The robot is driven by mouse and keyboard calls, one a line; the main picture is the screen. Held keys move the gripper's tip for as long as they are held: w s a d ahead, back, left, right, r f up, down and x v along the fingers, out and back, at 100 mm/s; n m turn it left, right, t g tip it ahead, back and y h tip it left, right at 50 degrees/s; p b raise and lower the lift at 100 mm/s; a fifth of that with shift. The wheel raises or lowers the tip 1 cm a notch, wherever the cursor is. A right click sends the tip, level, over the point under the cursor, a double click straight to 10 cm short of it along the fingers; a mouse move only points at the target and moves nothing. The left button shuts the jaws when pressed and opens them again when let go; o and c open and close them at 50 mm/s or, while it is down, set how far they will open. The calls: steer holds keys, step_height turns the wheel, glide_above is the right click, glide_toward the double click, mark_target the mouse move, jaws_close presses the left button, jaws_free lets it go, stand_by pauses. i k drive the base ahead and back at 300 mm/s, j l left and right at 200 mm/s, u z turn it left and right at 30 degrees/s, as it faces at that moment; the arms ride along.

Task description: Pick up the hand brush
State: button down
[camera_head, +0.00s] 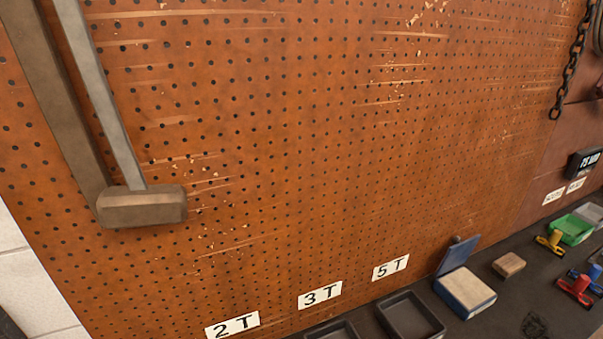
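I cannot make out a hand brush for certain in the head view. A small tan block (508,265) lies on the dark bench top at the lower right; it is too small to tell whether it is a brush. My gripper is not in view.
A mallet-like tool (142,206) hangs on the orange pegboard (300,140). Black trays (410,318), an open blue box (465,292), red clamps (575,289), a yellow clamp (549,243) and a green bin (572,229) stand on the bench (500,318). A chain (571,65) hangs at upper right.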

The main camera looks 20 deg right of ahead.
mark_target(508, 266)
steer(key=z, duration=1.25)
